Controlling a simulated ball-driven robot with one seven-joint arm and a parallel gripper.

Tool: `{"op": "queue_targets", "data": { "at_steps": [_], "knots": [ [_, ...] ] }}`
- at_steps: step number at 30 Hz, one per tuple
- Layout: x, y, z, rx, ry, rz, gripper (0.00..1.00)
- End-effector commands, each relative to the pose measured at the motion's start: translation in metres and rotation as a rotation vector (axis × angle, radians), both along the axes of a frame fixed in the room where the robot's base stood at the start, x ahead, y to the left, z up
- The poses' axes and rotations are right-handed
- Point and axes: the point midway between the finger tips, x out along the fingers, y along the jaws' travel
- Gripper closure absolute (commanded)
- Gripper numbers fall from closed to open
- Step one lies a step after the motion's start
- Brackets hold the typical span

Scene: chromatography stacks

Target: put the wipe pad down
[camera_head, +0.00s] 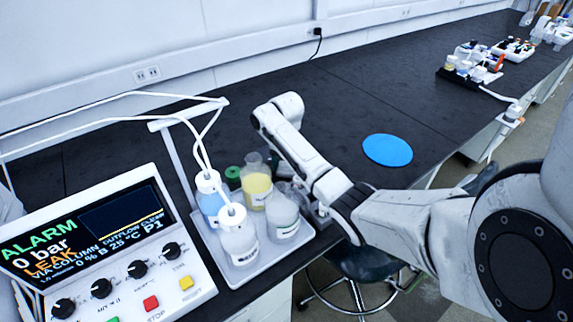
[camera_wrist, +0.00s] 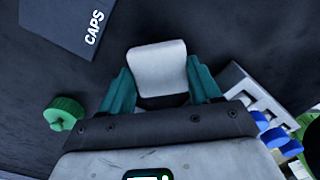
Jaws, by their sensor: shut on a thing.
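The wipe pad (camera_wrist: 158,62), a small white block with rounded corners, is between the teal fingers of my gripper (camera_wrist: 160,78) in the wrist view. The fingers are shut on its two sides. Dark bench top shows around it; I cannot tell whether the pad touches the bench. In the head view my arm reaches over the bench beside the bottle tray, and I cannot make out the fingers or the pad there.
A green cap (camera_wrist: 64,112) and a dark panel marked CAPS (camera_wrist: 75,25) lie left of my gripper. A white rack (camera_wrist: 250,90) with blue-capped items is close on its right. A bottle tray (camera_head: 262,262), control panel (camera_head: 105,250) reading ALARM, LEAK, and blue disc (camera_head: 387,150) stand on the bench.

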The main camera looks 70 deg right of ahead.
Motion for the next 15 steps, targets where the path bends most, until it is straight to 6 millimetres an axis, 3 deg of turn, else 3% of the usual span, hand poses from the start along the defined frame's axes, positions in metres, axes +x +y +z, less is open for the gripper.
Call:
{"op": "queue_targets", "data": {
  "at_steps": [8,9,15],
  "knots": [
    [0.0002,-0.0001,-0.0021,0.000,0.000,0.000,0.66],
    [0.0002,-0.0001,-0.0019,-0.001,0.000,0.000,0.36],
    [0.0002,-0.0001,-0.0016,0.000,0.000,0.000,0.17]
  ]
}}
